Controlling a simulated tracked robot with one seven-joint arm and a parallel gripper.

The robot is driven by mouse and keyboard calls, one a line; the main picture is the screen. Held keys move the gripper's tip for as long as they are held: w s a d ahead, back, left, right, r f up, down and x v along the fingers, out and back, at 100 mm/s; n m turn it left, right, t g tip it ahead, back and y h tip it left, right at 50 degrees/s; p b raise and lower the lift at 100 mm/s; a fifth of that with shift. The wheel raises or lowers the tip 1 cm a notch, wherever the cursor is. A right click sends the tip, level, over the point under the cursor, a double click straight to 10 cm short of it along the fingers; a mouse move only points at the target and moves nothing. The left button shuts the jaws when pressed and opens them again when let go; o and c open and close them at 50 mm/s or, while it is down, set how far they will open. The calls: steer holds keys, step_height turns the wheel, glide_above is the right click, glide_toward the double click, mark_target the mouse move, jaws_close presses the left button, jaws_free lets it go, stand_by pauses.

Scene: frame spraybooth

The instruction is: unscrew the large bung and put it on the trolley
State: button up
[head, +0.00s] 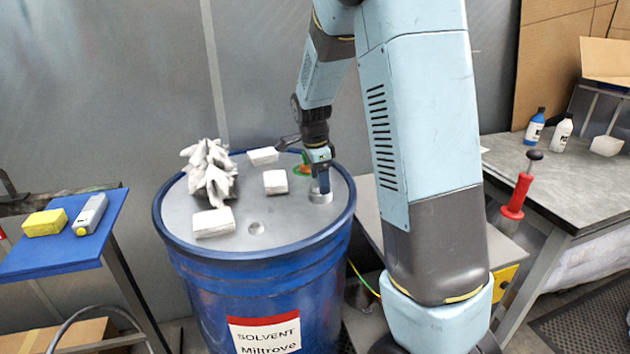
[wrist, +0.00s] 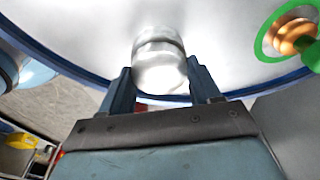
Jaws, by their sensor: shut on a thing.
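The large bung (head: 320,196) is a pale metal piece at the right side of the grey lid of the blue drum (head: 255,265). My gripper (head: 320,187) points down over it and is shut on it. In the wrist view the bung (wrist: 159,62) is a shiny, blurred cylinder between the two blue fingers of my gripper (wrist: 160,80). I cannot tell whether it is still seated in the lid. A blue-topped stand (head: 75,258) at the left may be the trolley; a grey low surface (head: 508,250) behind my arm is partly hidden.
A green-and-copper fitting (wrist: 295,38) is close beside my gripper. A yellow sponge (head: 44,222) and grey device (head: 90,214) occupy the blue top.

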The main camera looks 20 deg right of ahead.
steer(key=shift+c, duration=0.6)
steer(key=shift+n, duration=0.6)
steer(key=shift+r, duration=0.15)
steer(key=shift+r, duration=1.95)
